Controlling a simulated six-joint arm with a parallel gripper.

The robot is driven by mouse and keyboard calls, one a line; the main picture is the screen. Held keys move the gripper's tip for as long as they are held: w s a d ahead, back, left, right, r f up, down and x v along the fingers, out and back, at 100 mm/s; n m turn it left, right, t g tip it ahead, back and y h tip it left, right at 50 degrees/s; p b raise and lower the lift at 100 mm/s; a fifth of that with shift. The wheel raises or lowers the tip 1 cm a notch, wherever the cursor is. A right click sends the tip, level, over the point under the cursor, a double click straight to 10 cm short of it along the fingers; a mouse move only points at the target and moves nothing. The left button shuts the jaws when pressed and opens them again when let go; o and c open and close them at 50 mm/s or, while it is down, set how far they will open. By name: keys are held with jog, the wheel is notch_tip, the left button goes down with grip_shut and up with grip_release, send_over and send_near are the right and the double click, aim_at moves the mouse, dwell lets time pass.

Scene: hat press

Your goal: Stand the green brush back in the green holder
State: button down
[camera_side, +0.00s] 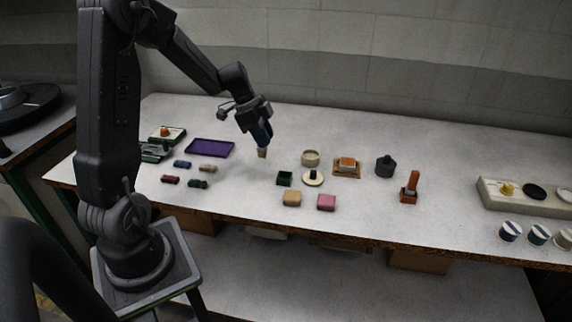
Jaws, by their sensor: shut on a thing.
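My gripper (262,137) is shut on the green brush, holding it in the air above the table. The brush's tan lower end (262,153) points down below the fingers. The fingers hide most of its handle, so its green colour is hard to make out. The small dark green holder (285,179) stands on the table, below and to the right of the brush in the picture. It looks like an open square box with nothing in it. The brush is apart from the holder.
A round tan pot (310,158) and a pale disc with a dark knob (313,178) stand close right of the holder. Tan (292,199) and pink (326,202) blocks lie in front. An orange brush (412,182) stands farther right. A purple tray (210,148) lies left.

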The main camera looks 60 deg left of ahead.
jog(key=shift+w+d+f, duration=0.7)
jog(key=shift+w+f, duration=0.05)
jog(key=shift+f, duration=0.55)
jog(key=shift+w+d+f, duration=0.65)
jog(key=shift+w+f, duration=0.1)
jog(key=shift+f, duration=0.5)
jog(key=shift+w+d+f, duration=0.7)
jog(key=shift+w+f, duration=0.05)
jog(key=shift+f, duration=0.55)
jog(key=c, duration=1)
grip_release()
jog(key=shift+f, duration=0.15)
